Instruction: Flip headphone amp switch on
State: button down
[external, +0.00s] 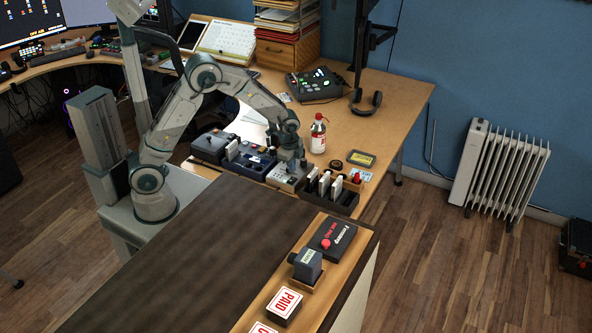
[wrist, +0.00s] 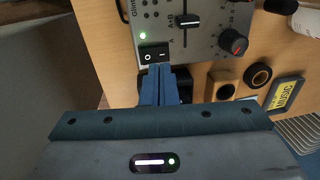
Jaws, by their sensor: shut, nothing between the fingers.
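The headphone amp is a grey box (wrist: 200,57) with a black slider, round knobs and a black rocker switch (wrist: 153,53) on its top near one edge. A small green light (wrist: 142,35) glows beside the switch. Which way the rocker tilts is hard to tell. My gripper (wrist: 159,68) is shut and empty, its blue fingertips right at the switch's near edge; I cannot tell if they touch it. In the external view my gripper (external: 291,165) points down over the amp (external: 282,179), hiding part of it.
Dark mixers (external: 250,160) stand left of the amp, and a slotted black rack (external: 341,199) stands to its right. A red-and-white bottle (external: 318,135) is behind it. A yellow-edged MUSIC card (wrist: 287,93) and round black items lie close by.

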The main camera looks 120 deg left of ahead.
aim_at(293, 178)
notch_tip(293, 178, up, 10)
jog(key=a+b, duration=0.1)
jog(key=shift+r, duration=0.2)
dwell(0.4)
jog(key=d+r, duration=0.4)
jog(key=d, duration=0.7)
jog(key=d+r, duration=0.5)
jog(key=d, duration=0.6)
jog(key=s+d+f+t, duration=0.1)
jog(key=s+d, duration=0.2)
jog(key=d, duration=0.6)
jog(key=s+d+f+t+h, duration=0.1)
jog(key=s+d, duration=0.3)
jog(key=d, duration=0.6)
jog(key=shift+s+d+f+t, duration=0.2)
jog(key=shift+s+d+t, duration=0.1)
jog(key=shift+t, duration=0.1)
